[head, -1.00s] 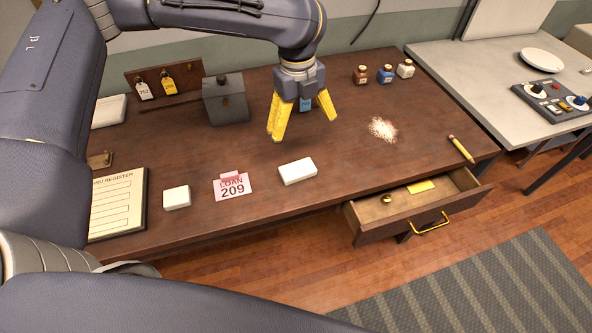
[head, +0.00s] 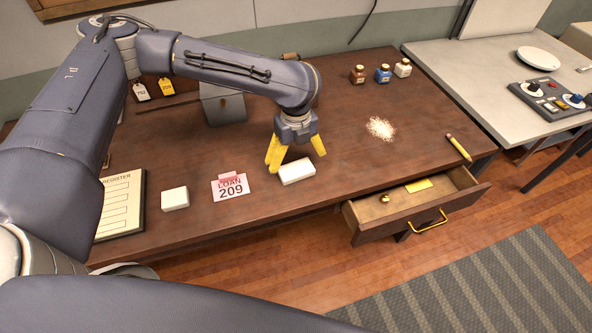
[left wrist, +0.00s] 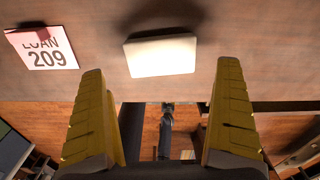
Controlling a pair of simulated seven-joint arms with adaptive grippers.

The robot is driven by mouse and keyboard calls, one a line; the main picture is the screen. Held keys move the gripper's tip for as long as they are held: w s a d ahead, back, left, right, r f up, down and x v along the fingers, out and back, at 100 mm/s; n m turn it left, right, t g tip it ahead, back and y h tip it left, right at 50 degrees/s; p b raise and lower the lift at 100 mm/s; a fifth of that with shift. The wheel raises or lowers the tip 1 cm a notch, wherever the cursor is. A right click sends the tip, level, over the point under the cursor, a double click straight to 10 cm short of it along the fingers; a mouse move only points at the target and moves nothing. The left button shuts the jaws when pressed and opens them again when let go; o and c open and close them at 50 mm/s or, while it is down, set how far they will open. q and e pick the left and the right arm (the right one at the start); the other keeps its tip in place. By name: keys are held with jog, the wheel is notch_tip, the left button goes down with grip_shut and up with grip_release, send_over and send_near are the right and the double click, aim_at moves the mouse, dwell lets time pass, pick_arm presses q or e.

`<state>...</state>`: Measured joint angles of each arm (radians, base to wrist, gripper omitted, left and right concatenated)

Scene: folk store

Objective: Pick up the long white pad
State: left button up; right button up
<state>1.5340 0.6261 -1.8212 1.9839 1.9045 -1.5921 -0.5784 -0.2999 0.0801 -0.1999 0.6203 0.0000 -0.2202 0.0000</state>
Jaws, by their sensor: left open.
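The long white pad (head: 298,172) lies on the brown desk (head: 345,130), near its front edge. It also shows in the left wrist view (left wrist: 160,57), ahead of the fingertips and between their lines. My left gripper (head: 296,162) is open and empty, with yellow fingers, just behind and above the pad. The left wrist view shows the fingers (left wrist: 158,75) wide apart with nothing between them. A shorter white block (head: 175,198) lies to the left, beyond the loan card. My right gripper is not in view.
A pink and white "LOAN 209" card (head: 230,187) lies left of the pad. A register (head: 122,205) is at the far left. An open drawer (head: 415,207) juts out at the front right. Small bottles (head: 383,74), white shavings (head: 380,128) and a yellow pencil (head: 458,147) are on the right.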

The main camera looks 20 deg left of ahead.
aim_at(296, 168)
pick_arm(q)
jog(key=shift+w+f, duration=0.15)
jog(key=shift+f, duration=2.6)
jog(key=c, duration=0.6)
